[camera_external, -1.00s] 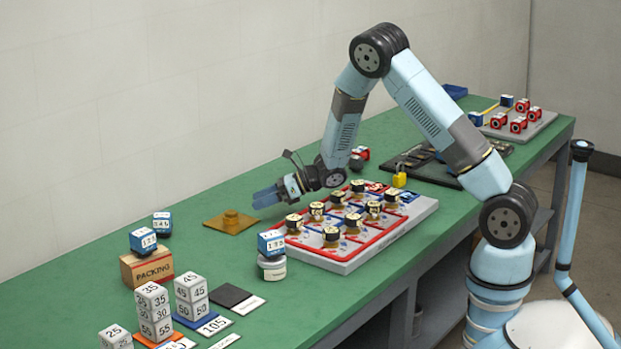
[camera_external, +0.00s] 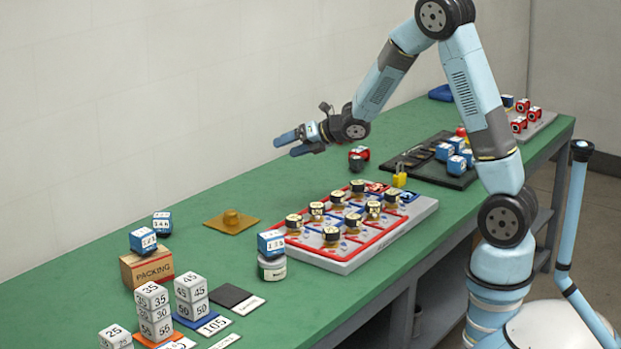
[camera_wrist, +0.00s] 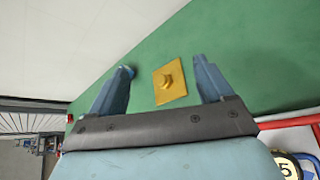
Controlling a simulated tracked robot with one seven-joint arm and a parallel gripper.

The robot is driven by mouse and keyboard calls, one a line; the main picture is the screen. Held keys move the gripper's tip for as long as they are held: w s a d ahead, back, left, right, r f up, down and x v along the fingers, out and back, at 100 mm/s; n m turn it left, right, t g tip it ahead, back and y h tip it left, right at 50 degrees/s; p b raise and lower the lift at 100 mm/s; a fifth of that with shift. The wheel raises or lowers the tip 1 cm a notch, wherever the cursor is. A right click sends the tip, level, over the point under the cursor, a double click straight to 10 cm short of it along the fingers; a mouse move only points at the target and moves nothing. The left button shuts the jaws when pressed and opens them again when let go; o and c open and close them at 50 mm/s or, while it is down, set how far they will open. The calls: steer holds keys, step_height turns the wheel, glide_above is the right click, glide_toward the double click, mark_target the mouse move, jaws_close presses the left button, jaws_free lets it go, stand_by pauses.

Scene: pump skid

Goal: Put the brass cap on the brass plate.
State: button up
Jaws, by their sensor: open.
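The brass plate (camera_external: 217,224) lies flat on the green bench, left of the gridded board. The brass cap (camera_external: 231,217) sits on the plate, near its middle. In the wrist view the plate (camera_wrist: 162,93) and the cap (camera_wrist: 169,79) show between my spread fingers, beyond the tips' level. My gripper (camera_external: 286,143) is open and empty, raised well above the bench, up and to the right of the plate in the external view. Its fingers (camera_wrist: 165,78) touch neither the cap nor the plate.
A white board with a red and blue grid (camera_external: 350,262) holds several dark-topped pieces right of the plate. A numbered blue block on a jar (camera_external: 271,255) stands in front. A packing box (camera_external: 147,267) and number blocks stand left. Bench around the plate is clear.

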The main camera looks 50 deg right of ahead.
steer(key=s+d+r+m+g+h, duration=0.1)
steer(key=s+d+r+m+h, duration=0.2)
steer(key=s+r+m, duration=0.5)
steer(key=s+d+r+m+g+h, duration=0.1)
steer(key=s+d+r+m+h, duration=0.15)
steer(key=s+r+m, duration=0.5)
steer(key=s+a+m+g, duration=0.2)
steer(key=s+m, duration=0.6)
steer(key=s, duration=0.5)
steer(key=s+a+f+m+g+y, duration=0.1)
steer(key=s+a+m+g, duration=0.1)
steer(key=s+m, duration=0.6)
steer(key=s, duration=0.6)
steer(key=shift+g, duration=0.3)
steer(key=shift+f, duration=0.1)
